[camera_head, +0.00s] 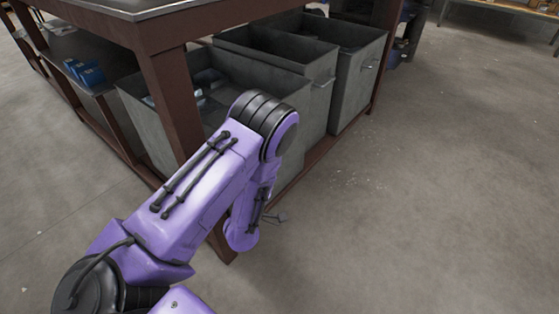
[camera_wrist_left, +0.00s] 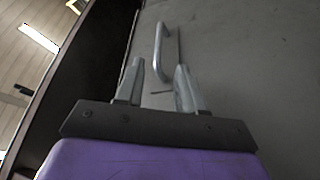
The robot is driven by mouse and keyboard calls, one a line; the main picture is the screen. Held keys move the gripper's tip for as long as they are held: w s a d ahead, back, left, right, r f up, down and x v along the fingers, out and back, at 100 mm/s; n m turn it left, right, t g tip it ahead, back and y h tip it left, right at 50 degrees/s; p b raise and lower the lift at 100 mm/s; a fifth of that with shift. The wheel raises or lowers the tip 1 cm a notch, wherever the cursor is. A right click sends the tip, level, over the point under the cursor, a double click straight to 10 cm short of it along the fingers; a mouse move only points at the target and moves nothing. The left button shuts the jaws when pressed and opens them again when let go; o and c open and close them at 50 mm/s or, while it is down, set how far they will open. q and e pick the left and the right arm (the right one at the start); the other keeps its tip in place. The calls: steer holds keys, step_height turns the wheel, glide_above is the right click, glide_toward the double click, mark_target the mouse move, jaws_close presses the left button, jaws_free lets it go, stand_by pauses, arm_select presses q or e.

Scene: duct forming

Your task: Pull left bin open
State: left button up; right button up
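The left bin (camera_head: 141,118) is a grey, open-topped bin at the near end of a row under the table. My left arm crosses in front of it and hides part of its front in the head view. In the left wrist view, a grey bin front (camera_wrist_left: 240,60) fills the right side. A metal bar handle (camera_wrist_left: 159,50) stands out from it. My left gripper (camera_wrist_left: 157,75) is open, its fingers apart and pointing toward the handle. The handle's lower end appears between the fingertips, and I cannot tell whether they touch. My right gripper is not in view.
Two more grey bins, a middle one (camera_head: 318,95) and a far one (camera_head: 357,85), stand beyond the left bin. A brown table leg (camera_head: 172,100) stands close to my arm. Blue boxes (camera_head: 85,72) lie on a shelf at left. The concrete floor (camera_head: 430,200) at right is clear.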

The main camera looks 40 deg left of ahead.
arm_select(q)
steer(key=b+x, duration=0.1)
steer(key=x, duration=0.8)
steer(key=shift+w+a, duration=0.1)
steer(key=shift+a, duration=0.05)
steer(key=shift+w+a+r+b, duration=0.15)
steer(key=shift+w+r+b, duration=0.15)
steer(key=shift+w, duration=0.3)
steer(key=shift+f, duration=0.1)
jaws_close()
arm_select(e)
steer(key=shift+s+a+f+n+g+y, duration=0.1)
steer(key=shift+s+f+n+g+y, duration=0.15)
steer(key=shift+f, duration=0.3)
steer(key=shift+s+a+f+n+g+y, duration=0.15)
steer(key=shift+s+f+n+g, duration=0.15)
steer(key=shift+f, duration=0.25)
